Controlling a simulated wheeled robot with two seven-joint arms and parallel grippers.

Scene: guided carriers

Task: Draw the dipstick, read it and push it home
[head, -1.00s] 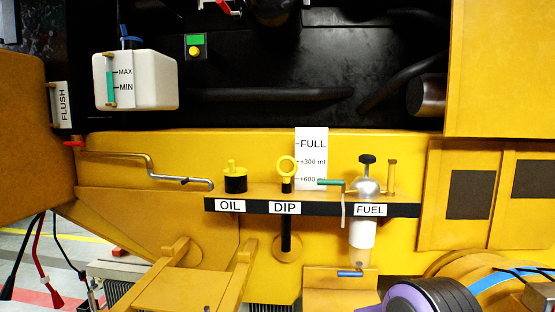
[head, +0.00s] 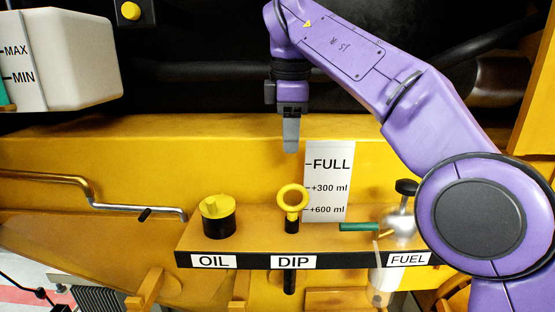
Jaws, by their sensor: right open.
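The dipstick's yellow ring handle (head: 292,198) stands upright in its black tube on the shelf, above the DIP label (head: 293,262). The white level card (head: 329,182) behind it reads FULL, +300 ml and +600 ml. My right gripper (head: 291,138) points down above the ring, open and empty, with clear space between its fingertips and the ring. Its fingers overlap in this view. The purple right arm comes in from the right. My left gripper is not in view.
A black oil cap with a yellow top (head: 217,216) stands left of the dipstick. The fuel filter with its black knob (head: 406,188) and a green lever (head: 358,227) are close on the right. A white tank (head: 70,58) and a bent metal rod (head: 75,182) are at the left.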

